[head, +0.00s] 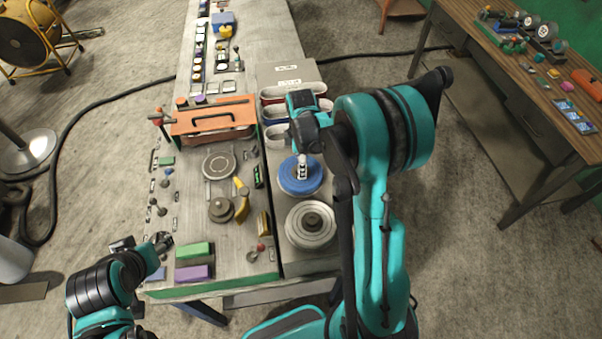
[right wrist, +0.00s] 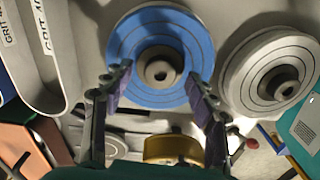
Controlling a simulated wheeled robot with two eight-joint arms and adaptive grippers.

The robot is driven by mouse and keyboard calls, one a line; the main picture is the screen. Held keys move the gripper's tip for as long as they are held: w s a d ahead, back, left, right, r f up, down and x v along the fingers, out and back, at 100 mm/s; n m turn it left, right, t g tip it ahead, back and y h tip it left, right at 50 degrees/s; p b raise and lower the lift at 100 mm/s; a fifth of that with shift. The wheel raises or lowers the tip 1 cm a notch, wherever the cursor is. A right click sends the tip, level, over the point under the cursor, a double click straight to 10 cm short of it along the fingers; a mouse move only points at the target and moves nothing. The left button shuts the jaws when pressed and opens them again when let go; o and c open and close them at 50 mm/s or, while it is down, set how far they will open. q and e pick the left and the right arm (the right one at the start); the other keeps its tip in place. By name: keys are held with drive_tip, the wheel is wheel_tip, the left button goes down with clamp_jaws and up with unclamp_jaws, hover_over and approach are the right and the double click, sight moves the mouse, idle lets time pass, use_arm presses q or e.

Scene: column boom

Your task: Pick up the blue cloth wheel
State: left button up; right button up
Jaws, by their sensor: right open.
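The blue cloth wheel (head: 288,181) lies flat on the grey bench top, with a stitched ring pattern. In the right wrist view the blue cloth wheel (right wrist: 180,32) shows a grey hub with a dark hole at its middle. My right gripper (head: 302,172) is above the wheel. In the right wrist view my right gripper (right wrist: 157,88) is open, its two fingers apart on either side of the hub, nothing between them. Whether the fingertips touch the wheel I cannot tell. My left gripper (head: 160,243) is at the bench's left front edge, small and unclear.
A white wheel (head: 296,235) with a grey hub lies just in front of the blue one. Belt loops (head: 274,133) stand behind it. An orange tool with a handle (head: 225,122), a round grey disc (head: 219,164), and green (head: 195,250) and purple (head: 193,273) blocks lie to the left.

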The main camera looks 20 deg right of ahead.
drive_tip(key=shift+f, duration=0.75)
clamp_jaws()
drive_tip(key=shift+r, duration=0.1)
